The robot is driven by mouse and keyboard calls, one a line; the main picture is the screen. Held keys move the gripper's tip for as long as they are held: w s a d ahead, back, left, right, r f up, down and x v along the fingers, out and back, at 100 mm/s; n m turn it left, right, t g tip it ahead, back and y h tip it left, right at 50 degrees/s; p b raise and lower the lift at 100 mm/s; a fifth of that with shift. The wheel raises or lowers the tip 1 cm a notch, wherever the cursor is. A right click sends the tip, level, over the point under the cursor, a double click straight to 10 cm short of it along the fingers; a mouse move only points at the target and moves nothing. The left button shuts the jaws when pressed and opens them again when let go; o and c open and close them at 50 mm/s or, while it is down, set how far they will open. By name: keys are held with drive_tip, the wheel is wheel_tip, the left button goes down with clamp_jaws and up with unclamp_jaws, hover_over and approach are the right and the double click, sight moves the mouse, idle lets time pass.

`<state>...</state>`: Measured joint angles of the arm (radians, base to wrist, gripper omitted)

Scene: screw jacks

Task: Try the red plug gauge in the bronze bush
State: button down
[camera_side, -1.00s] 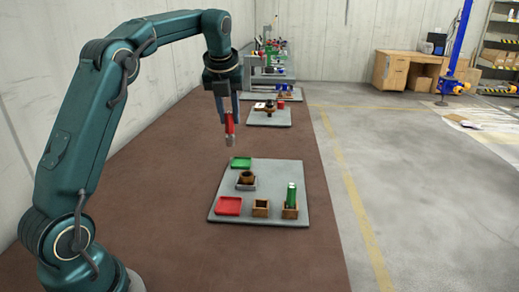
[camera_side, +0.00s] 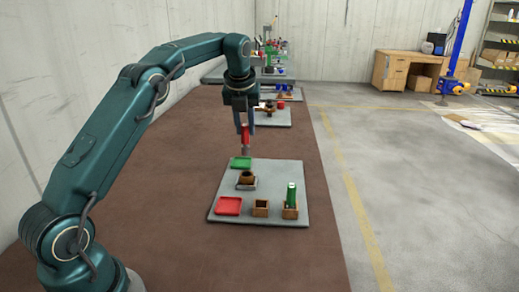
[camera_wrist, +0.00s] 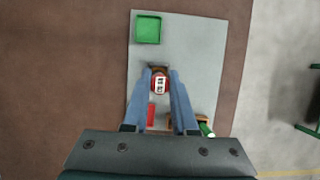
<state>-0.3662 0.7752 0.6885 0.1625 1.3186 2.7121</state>
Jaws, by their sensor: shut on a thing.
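My gripper (camera_side: 244,128) is shut on the red plug gauge (camera_side: 245,137), which hangs upright with its grey end down. In the side view it is in the air above the far part of the grey plate. The bronze bush (camera_side: 246,176) sits in a grey holder on the plate, lower in the picture than the gauge and apart from it. In the wrist view the red gauge (camera_wrist: 160,86) shows its top between the fingers. A brown piece of the bush (camera_wrist: 160,70) shows just past it; the rest is hidden.
The grey plate (camera_side: 221,189) also bears a green tray (camera_side: 241,162), a red tray (camera_side: 228,206), an empty wooden block (camera_side: 261,208) and a green gauge (camera_side: 291,192) upright in another wooden block (camera_side: 290,212). Other plates with parts stand farther back on the brown bench.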

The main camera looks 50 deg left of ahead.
sight(245, 143)
drive_tip(key=shift+f, duration=2.5)
drive_tip(key=shift+f, duration=1.9)
idle(0.8)
drive_tip(key=shift+r, duration=1.75)
drive_tip(key=shift+r, duration=2)
